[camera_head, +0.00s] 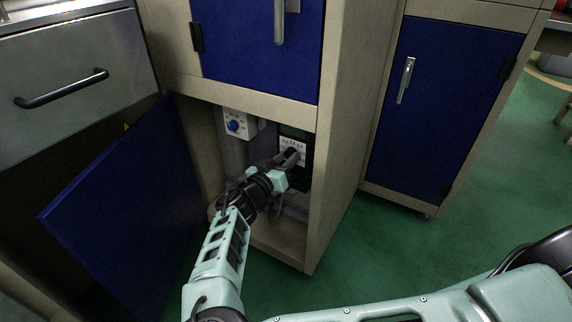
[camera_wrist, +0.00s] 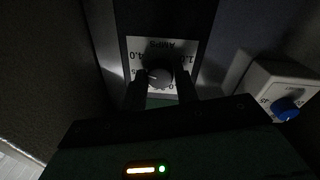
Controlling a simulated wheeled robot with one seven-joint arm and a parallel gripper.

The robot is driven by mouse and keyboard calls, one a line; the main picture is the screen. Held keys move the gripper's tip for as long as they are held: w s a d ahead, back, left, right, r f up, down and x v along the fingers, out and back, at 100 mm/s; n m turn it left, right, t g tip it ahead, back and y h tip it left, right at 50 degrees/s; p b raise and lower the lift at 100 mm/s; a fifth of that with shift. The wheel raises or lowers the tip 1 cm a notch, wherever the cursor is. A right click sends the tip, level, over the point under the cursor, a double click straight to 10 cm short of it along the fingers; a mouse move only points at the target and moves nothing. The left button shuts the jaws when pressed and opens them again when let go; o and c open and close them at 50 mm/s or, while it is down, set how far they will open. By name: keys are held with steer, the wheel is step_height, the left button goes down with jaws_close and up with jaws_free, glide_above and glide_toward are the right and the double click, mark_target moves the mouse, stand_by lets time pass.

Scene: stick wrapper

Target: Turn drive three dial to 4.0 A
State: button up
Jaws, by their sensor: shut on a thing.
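My gripper (camera_wrist: 160,92) reaches into the open cabinet, with its dark fingers on both sides of a round grey-black dial (camera_wrist: 159,77). It is shut on the dial. The dial sits on a white plate (camera_wrist: 178,47) whose print appears upside down, with AMPS, a 4.0 at the left and a number at the right that looks like 1.0. A pale mark on the dial points about left. The lower part of the plate is hidden by the gripper. In the head view the plate (camera_head: 287,143) shows behind my gripper (camera_head: 289,162), which hides most of the dial.
A white box (camera_head: 240,116) with a blue knob (camera_head: 234,126) is mounted left of the plate; the knob also shows in the wrist view (camera_wrist: 286,108). The blue cabinet door (camera_head: 130,205) stands open at left. The cabinet's side wall (camera_head: 337,130) is close on the right.

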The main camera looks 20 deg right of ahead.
steer(key=shift+f+m+b, duration=0.1)
steer(key=shift+m+b, duration=0.65)
steer(key=shift+m, duration=0.35)
steer(key=o, duration=1)
steer(key=p+v, duration=0.1)
steer(key=v, duration=0.7)
steer(key=p+v, duration=0.2)
steer(key=v, duration=0.7)
steer(key=shift+s+a+p, duration=0.1)
steer(key=shift+a+p, duration=0.1)
steer(key=shift+p, duration=0.1)
